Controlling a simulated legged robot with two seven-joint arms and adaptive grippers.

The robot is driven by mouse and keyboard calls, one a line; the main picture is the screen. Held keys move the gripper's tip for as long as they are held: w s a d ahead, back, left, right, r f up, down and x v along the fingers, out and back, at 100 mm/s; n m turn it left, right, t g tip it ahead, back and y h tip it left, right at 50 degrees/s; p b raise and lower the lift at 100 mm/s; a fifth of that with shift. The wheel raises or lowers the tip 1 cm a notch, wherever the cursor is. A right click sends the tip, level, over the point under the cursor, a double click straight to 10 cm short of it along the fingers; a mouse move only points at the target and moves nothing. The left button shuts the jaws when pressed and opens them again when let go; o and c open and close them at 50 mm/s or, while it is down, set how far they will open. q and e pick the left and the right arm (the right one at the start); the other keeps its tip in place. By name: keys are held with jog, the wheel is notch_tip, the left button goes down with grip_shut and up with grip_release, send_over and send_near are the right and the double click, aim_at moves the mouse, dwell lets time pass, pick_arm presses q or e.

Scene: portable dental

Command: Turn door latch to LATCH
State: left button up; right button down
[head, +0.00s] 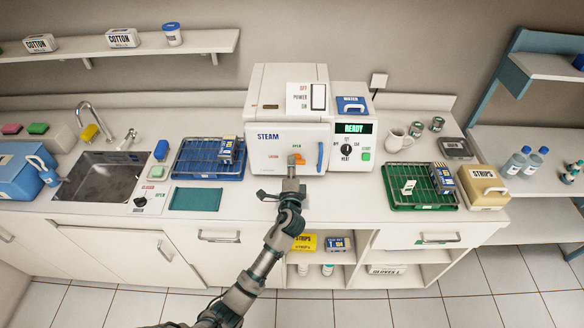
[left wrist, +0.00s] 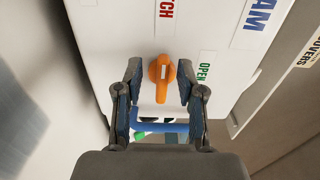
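The orange door latch (head: 296,159) is on the front of the white STEAM sterilizer (head: 290,110), between the red LATCH label (head: 274,156) and the blue door handle (head: 320,157). In the left wrist view, the latch (left wrist: 162,76) has its longer end pointing down, toward the blue handle (left wrist: 170,127) and away from LATCH (left wrist: 167,8). The green OPEN label (left wrist: 205,70) is beside it. My left gripper (left wrist: 158,82) is open, its fingers on both sides of the latch with visible gaps.
A blue rack tray (head: 185,158) stands left of the sterilizer and a green rack tray (head: 400,170) right of it. The control panel (head: 350,135) shows READY. A sink (head: 100,178) is farther left. The counter before the sterilizer is mostly clear.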

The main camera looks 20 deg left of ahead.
pick_arm(q)
jog(key=v, duration=1.2)
